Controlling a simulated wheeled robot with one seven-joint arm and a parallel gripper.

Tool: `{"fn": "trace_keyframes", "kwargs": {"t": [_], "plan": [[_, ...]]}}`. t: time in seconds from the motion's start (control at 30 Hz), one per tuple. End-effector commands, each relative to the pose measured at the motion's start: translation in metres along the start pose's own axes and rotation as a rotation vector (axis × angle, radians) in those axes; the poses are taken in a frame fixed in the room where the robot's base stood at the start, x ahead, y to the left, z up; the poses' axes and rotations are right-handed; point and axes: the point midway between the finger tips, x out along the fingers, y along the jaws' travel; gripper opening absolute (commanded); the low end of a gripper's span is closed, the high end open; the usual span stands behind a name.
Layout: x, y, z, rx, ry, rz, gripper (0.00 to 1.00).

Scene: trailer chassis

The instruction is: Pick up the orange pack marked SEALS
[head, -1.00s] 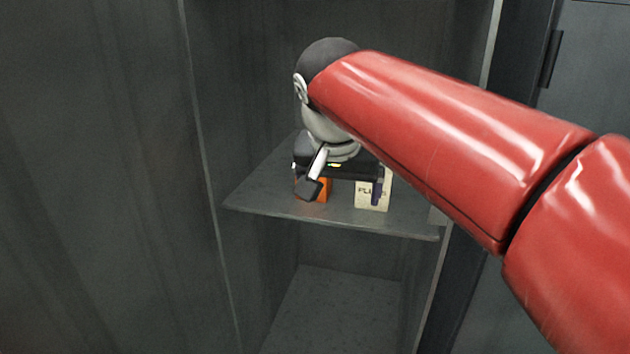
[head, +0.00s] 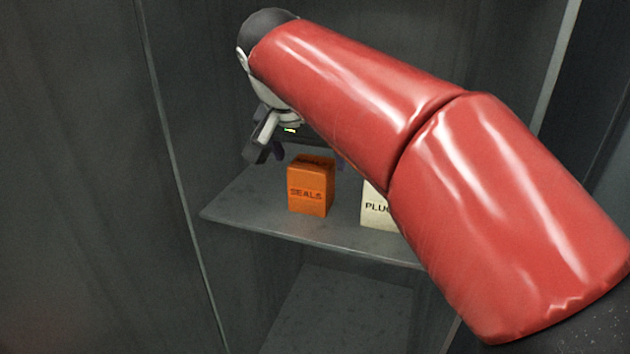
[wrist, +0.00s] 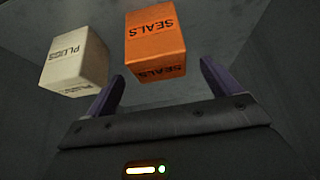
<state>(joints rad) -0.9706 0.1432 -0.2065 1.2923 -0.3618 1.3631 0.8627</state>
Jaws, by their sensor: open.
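The orange pack marked SEALS (head: 311,186) stands upright on a grey shelf (head: 270,224) in the head view. In the head view my gripper (head: 268,152) is above and to the left of the pack, partly hidden by my red arm.
A cream pack marked PLUGS (head: 376,208) stands right of the orange pack, partly behind my arm. It also shows in the wrist view (wrist: 75,58), left of the orange pack and near the left finger. Dark cabinet walls (head: 165,130) enclose the shelf.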

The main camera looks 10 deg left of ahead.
Motion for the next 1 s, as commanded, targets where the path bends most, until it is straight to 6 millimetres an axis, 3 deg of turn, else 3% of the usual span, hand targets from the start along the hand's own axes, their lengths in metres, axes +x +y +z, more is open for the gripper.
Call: {"fn": "trace_keyframes", "kwargs": {"t": [0.4,0.7,1.0], "plan": [[0.056,0.001,0.004,0.000,-0.001,0.001,0.89],[0.060,0.001,0.003,0.000,0.000,-0.001,0.88],[0.059,0.001,0.003,0.000,0.000,0.000,0.48]]}}
